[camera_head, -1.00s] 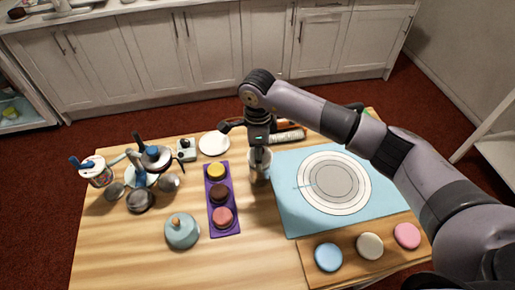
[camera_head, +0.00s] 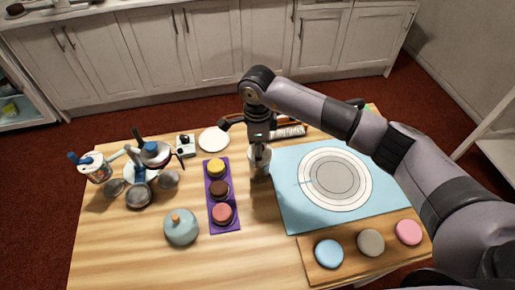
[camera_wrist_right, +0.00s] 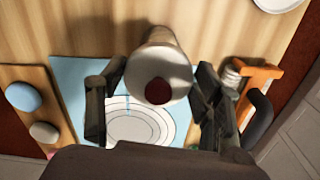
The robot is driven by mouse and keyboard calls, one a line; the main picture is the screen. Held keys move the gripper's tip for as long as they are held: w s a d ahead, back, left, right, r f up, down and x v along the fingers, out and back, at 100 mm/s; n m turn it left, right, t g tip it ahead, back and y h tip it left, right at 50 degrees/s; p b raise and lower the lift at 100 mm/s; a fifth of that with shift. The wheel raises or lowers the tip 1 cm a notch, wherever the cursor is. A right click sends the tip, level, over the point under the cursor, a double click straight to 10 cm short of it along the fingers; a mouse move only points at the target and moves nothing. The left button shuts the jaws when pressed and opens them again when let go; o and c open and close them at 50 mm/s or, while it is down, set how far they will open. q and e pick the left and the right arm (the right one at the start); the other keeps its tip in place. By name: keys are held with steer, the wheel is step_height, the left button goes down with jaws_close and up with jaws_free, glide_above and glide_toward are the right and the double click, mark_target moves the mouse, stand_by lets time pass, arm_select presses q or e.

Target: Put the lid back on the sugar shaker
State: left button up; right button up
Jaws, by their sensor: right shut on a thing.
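The sugar shaker (camera_head: 260,170) stands upright on the wooden table, just left of the blue mat. My right gripper (camera_head: 259,152) points down directly over it and hides its top. In the right wrist view, a pale round lid (camera_wrist_right: 175,72) with a dark red centre lies between the two dark fingers of my right gripper (camera_wrist_right: 158,95), which is shut on it. The pale cylindrical body shows behind it. I cannot tell whether the lid is seated on the shaker or a little above it. My left gripper is not in view.
The blue mat (camera_head: 288,210) with a white turntable (camera_head: 335,180) lies to the right. A purple tray (camera_head: 230,207) of cakes is close on the left. A board of macarons (camera_head: 310,265) lies in front. An orange-handled roller (camera_wrist_right: 262,72) is near the right finger.

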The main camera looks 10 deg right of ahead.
steer(key=shift+f+b, duration=0.25)
steer(key=shift+b, duration=0.5)
stand_by(1.2)
steer(key=shift+f+b, duration=0.75)
steer(key=shift+b, duration=0.6)
stand_by(1.3)
stand_by(0.3)
steer(key=o, duration=0.9)
steer(key=o, duration=0.4)
steer(key=shift+r, duration=0.35)
steer(key=shift+r+p, duration=1)
steer(key=shift+r, duration=0.9)
